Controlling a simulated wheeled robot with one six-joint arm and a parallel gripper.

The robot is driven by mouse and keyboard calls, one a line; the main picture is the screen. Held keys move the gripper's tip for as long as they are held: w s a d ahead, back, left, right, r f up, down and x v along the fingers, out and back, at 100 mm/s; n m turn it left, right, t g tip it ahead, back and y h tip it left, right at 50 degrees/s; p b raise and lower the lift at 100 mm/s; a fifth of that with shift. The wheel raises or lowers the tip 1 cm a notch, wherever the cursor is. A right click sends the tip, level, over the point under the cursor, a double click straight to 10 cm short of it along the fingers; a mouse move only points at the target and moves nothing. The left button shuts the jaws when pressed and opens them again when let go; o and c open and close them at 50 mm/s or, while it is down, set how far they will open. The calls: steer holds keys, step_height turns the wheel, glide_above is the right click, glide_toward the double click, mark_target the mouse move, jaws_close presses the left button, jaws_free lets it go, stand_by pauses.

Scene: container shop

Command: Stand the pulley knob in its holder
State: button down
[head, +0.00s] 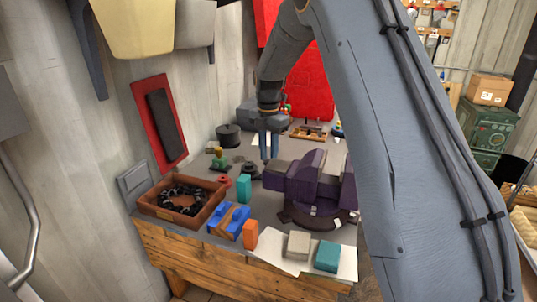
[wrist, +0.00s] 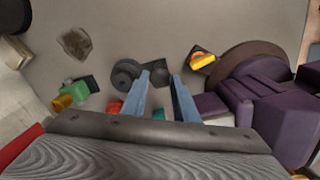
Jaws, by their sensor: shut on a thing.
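My gripper (head: 268,156) points down over the grey bench, left of the purple vise. No other holder is clearly recognizable.
The purple vise (head: 315,182) stands close on the right. A yellow-orange piece (wrist: 202,60) lies beside the vise.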

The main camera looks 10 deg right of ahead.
steer(key=shift+f+b, duration=0.3)
steer(key=shift+f, duration=0.6)
stand_by(0.4)
steer(key=c, duration=1.3)
jaws_free()
steer(key=shift+r, duration=0.1)
steer(key=shift+r+p, duration=1.85)
steer(key=shift+r, duration=1.6)
